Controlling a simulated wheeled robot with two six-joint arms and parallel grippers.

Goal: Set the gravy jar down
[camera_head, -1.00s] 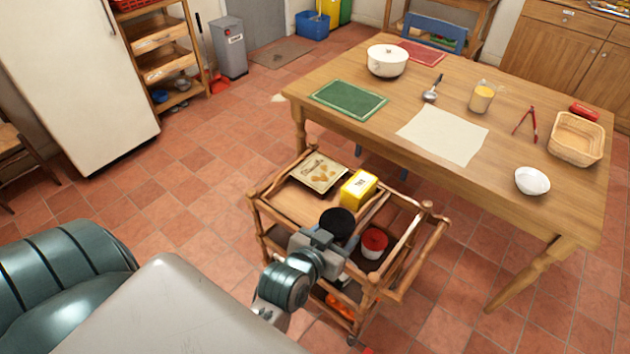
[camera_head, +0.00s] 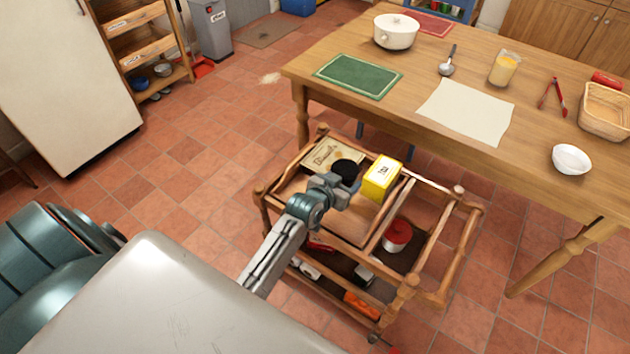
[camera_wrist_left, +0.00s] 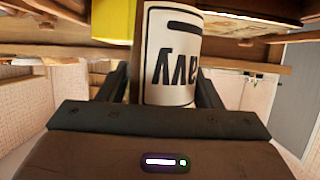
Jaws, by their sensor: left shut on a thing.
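My left gripper (camera_head: 338,190) is shut on the gravy jar, over the upper tray of the wooden trolley (camera_head: 345,235). In the head view mostly the black lid of the gravy jar (camera_head: 345,170) shows, facing up. In the left wrist view the jar (camera_wrist_left: 170,55) stands between the fingers, its pale label with "avy" upside down in that picture. I cannot tell whether its base touches the tray. A yellow box (camera_head: 381,180) stands to its right. A flat printed box or book (camera_head: 325,154) lies behind it. My right gripper is not in view.
A red-lidded tin (camera_head: 397,235) and other items stand on the trolley's lower shelf. The trolley's raised rails surround the tray. A dining table (camera_head: 430,75) behind holds a white pot (camera_head: 396,31), a green mat (camera_head: 358,75) and a white bowl (camera_head: 571,159). Bare tray shows left of my gripper.

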